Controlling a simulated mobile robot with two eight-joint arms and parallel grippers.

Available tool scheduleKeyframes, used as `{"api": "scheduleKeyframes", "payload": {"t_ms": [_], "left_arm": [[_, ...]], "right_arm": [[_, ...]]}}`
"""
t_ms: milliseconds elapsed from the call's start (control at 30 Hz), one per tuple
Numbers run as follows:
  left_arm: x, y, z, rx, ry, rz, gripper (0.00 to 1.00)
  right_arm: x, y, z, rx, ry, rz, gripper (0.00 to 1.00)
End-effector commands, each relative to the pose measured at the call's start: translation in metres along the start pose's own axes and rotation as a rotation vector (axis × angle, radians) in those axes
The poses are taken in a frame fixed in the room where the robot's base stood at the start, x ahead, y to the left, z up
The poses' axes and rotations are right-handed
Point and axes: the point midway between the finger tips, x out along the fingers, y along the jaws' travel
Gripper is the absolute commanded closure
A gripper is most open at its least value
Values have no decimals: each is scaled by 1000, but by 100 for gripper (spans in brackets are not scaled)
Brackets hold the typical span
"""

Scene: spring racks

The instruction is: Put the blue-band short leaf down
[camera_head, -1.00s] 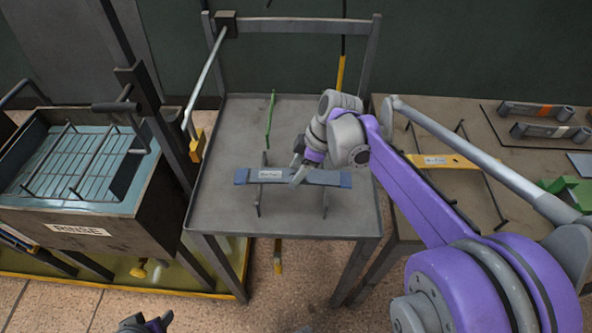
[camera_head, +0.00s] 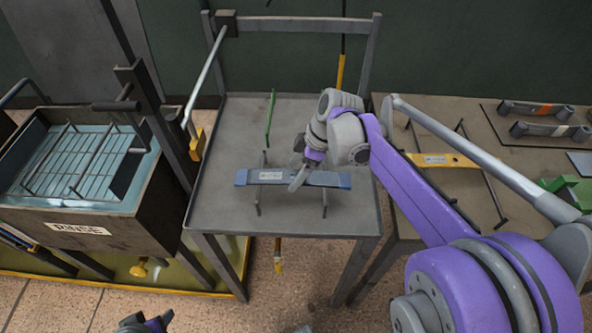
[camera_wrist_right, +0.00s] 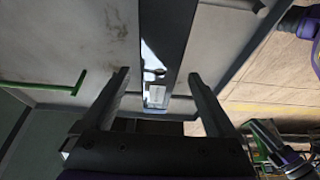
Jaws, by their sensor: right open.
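The blue-band short leaf (camera_head: 270,177) is a flat dark bar with blue ends and a white label. It lies across two thin upright supports on the grey metal table in the head view. In the right wrist view the leaf (camera_wrist_right: 165,45) runs between the fingers, with a gap on each side. My right gripper (camera_head: 298,177) is open around the leaf near its middle; its fingers (camera_wrist_right: 160,95) do not touch it. My left gripper (camera_head: 145,324) shows only in part at the bottom edge.
A rinse tank (camera_head: 80,230) with a wire rack stands left. On the right bench, a yellow-banded leaf (camera_head: 445,160) lies on supports, near green blocks (camera_head: 570,190).

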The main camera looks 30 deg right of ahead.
Motion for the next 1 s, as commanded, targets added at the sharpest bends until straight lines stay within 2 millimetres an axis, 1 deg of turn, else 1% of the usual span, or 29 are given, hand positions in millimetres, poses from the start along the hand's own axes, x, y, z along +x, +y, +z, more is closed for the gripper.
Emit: {"api": "scheduleKeyframes", "payload": {"t_ms": [33, 167, 300, 400, 500, 600, 700, 1000], "left_arm": [[-2, 0, -2, 0, 1, 0, 41], [-4, 0, -4, 0, 2, 0, 41], [-7, 0, -6, 0, 4, 0, 41], [-8, 0, -7, 0, 5, 0, 41], [-10, 0, -8, 0, 5, 0, 41], [-10, 0, -8, 0, 6, 0, 41], [-10, 0, -8, 0, 6, 0, 41], [-10, 0, -8, 0, 6, 0, 41]], "right_arm": [[-10, 0, 0, 2, 0, 1, 8], [-38, 0, 0, 3, 0, 1, 8], [-70, 0, 0, 3, -1, 2, 8], [-90, 0, 0, 3, -1, 1, 8], [-105, 0, 0, 1, 0, 1, 8], [-114, 0, 0, 2, 0, 1, 8], [-119, 0, 0, 1, 0, 1, 8], [-120, 0, 0, 0, 0, 0, 8]]}}
